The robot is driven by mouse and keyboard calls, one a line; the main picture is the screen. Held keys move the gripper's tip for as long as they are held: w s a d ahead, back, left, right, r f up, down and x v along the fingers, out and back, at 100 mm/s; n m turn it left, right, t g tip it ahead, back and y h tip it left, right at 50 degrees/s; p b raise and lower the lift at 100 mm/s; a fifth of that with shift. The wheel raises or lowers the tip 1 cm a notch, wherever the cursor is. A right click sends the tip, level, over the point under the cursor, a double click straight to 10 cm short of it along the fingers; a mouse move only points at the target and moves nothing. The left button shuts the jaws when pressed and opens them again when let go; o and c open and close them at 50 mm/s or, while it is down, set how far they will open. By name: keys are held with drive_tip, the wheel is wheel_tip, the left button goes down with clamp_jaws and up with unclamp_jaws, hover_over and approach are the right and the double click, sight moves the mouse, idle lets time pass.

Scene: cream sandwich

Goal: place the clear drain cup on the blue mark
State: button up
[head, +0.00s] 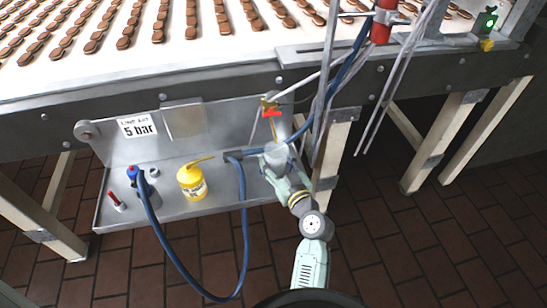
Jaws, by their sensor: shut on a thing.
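The clear drain cup (276,150) shows as a small pale, see-through shape at the end of my arm, below a brass fitting with a red handle (271,113). My gripper (276,163) is shut on the cup, at the right end of the steel shelf (225,196). The fingers partly hide the cup, and I cannot tell whether it touches the shelf. No blue mark can be made out; my arm covers part of the shelf there.
A table leg (329,163) stands just right of my gripper.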

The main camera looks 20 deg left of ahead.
idle(0.3)
drive_tip(key=shift+f, duration=0.15)
drive_tip(key=o, duration=1.2)
